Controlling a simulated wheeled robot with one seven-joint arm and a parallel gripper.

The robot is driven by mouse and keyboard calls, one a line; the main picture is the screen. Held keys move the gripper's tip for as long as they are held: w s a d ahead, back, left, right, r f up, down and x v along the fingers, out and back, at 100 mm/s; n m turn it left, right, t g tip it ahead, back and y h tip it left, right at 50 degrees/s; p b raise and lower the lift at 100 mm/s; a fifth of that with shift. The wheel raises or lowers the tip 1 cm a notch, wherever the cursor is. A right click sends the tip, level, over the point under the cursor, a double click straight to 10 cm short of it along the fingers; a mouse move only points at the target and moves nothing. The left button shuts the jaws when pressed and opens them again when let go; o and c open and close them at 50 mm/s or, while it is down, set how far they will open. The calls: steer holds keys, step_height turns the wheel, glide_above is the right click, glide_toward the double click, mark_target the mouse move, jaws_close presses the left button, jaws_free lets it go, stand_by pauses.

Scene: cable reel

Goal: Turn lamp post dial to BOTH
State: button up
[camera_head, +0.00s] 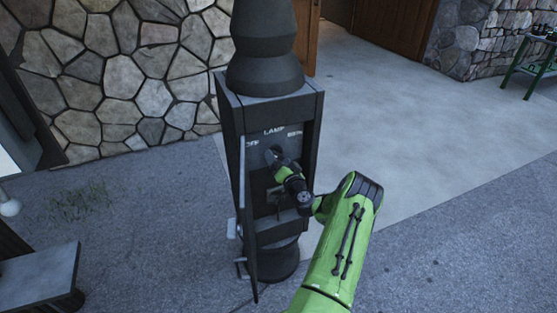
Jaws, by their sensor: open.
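The dark lamp post (265,70) stands upright in the middle of the view, with an open box in its body. The box's panel (257,143) has white lettering: LAMP at the top, OFF on the left and what looks like BOTH on the right. My gripper (275,161) is at this panel, just below the lettering. It is open, but its fingers are small and dark here. The dial is mostly hidden behind my gripper, and I cannot tell its setting or whether my fingers touch it.
A thin door (242,205) stands open at the box's left side. A stone wall (110,70) is behind on the left. A green table (530,68) is at the far right. A dark bench-like surface (40,278) is at lower left. The paving (450,190) on the right is clear.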

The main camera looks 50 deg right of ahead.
steer(key=shift+w+d, duration=0.2)
steer(key=shift+w, duration=0.1)
steer(key=shift+c, duration=0.3)
steer(key=c, duration=1)
